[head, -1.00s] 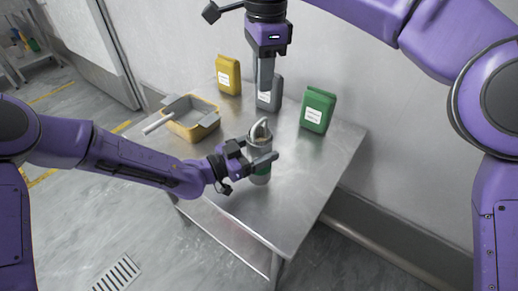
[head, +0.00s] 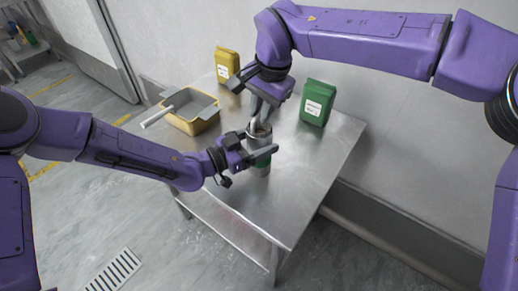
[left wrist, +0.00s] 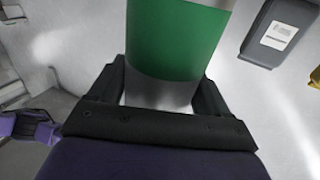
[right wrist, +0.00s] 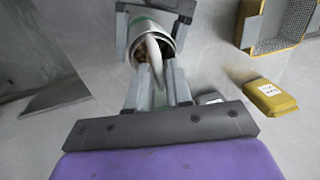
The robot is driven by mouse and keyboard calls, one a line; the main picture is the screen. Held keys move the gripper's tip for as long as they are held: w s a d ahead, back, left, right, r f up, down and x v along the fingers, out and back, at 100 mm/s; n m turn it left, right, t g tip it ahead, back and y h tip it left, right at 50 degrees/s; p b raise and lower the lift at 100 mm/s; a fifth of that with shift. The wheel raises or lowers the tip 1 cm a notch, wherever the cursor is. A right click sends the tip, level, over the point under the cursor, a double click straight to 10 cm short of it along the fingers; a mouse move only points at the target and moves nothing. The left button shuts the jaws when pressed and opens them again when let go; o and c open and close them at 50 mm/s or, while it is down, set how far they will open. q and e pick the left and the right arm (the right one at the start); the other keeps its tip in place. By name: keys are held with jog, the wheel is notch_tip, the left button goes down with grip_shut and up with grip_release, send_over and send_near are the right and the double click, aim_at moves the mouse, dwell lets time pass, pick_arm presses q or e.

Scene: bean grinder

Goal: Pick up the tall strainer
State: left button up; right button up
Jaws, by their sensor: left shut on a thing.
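A tall silver cylinder with a green band (head: 262,160) stands upright over the table; I take it as the tall strainer, though I cannot be sure. My left gripper (head: 258,152) is shut around its side. Its green band (left wrist: 175,38) fills the space between the fingers in the left wrist view. In the right wrist view, brown bits show inside its open mouth (right wrist: 146,50), and a pale curved handle (right wrist: 157,70) rises from it. My right gripper (right wrist: 160,88) is open, its fingers apart on either side of this handle. In the head view it (head: 260,112) is just above the cylinder.
A metal table (head: 310,165) stands against the wall. A yellow bin with a grey basket (head: 188,124) is at its left. A yellow bag (head: 228,66) and a green bag (head: 316,103) stand at the back; a grey bag (left wrist: 283,30) shows in the left wrist view. The table's right is clear.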

jog(key=shift+w+a+f, duration=0.15)
jog(key=shift+f, duration=0.65)
grip_shut()
dwell(0.8)
